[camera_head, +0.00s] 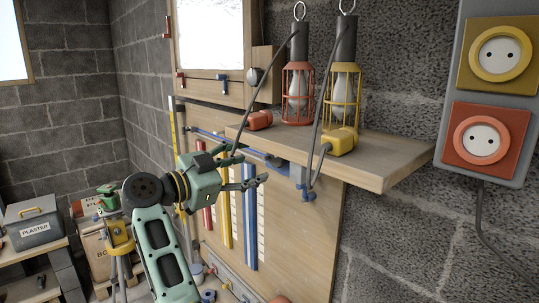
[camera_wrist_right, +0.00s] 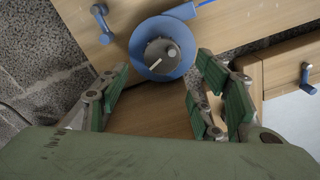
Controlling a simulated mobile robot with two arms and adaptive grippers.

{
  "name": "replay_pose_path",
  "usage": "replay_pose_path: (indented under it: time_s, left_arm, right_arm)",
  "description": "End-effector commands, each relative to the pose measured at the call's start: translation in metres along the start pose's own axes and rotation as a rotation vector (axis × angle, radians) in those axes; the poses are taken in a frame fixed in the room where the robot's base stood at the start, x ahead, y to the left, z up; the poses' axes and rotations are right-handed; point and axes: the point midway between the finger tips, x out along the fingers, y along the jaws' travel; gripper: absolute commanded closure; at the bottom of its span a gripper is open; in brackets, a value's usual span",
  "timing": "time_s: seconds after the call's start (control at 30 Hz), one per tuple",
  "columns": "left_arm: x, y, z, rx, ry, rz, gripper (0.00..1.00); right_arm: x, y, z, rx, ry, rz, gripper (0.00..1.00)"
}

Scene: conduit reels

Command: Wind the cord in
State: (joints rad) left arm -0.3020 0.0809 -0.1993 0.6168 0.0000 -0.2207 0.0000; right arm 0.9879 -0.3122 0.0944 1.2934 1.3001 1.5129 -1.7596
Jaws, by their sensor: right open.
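My right gripper (camera_head: 254,176) is open and empty, in front of the wall board and just below the wooden shelf's left end. In the right wrist view its green-padded fingers (camera_wrist_right: 160,66) stand apart on either side of a blue round part (camera_wrist_right: 144,66) with a grey knob (camera_wrist_right: 162,56) that bears a white line. I cannot see any finger touching it. In the head view a blue part (camera_head: 275,160) sits under the shelf, partly hidden. Dark cords (camera_head: 317,110) hang by the two lamps; where they end is unclear. My left gripper is out of view.
Yellow and orange sockets (camera_head: 484,137) are at right.

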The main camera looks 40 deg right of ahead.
Motion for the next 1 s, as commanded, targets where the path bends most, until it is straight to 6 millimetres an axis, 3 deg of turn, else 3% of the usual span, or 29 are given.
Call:
replay_pose_path:
  time_s: [0.4, 0.77, 1.0]
  left_arm:
    - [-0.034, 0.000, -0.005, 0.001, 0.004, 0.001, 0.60]
    - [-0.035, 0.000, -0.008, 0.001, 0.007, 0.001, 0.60]
    - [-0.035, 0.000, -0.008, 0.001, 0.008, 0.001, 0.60]
  right_arm:
    - [0.061, -0.001, -0.003, -0.002, 0.007, -0.002, 0.41]
    - [0.069, 0.000, 0.000, 0.000, 0.005, -0.004, 0.41]
    - [0.069, -0.001, 0.000, 0.000, 0.005, -0.004, 0.60]
